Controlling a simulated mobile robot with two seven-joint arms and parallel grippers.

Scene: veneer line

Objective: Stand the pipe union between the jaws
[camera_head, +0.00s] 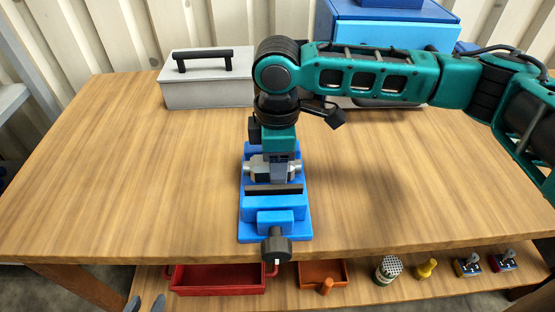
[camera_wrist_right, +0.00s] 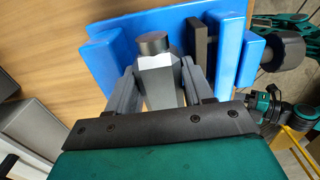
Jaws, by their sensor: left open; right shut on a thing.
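The pipe union (camera_head: 257,169) is a silver-grey metal piece with a hex body. My right gripper (camera_head: 278,178) points down over the blue vise (camera_head: 247,222) and is shut on it. In the right wrist view the union (camera_wrist_right: 158,82) shows between the two grey fingers of the gripper (camera_wrist_right: 160,88), with a dark round end. The vise's dark front jaw plate (camera_head: 274,190) lies just in front of the union; the back jaw is mostly hidden by my arm. I cannot tell whether the union touches the vise. My left gripper (camera_head: 146,304) shows only its open grey fingertips at the bottom left edge.
A grey toolbox (camera_head: 207,94) and a blue case (camera_head: 390,30) stand at the back. The vise handle (camera_head: 276,246) overhangs the front edge. A lower shelf holds a red tray (camera_head: 217,290), an orange tray (camera_head: 322,270) and small items. The wooden bench top (camera_head: 140,170) is clear either side.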

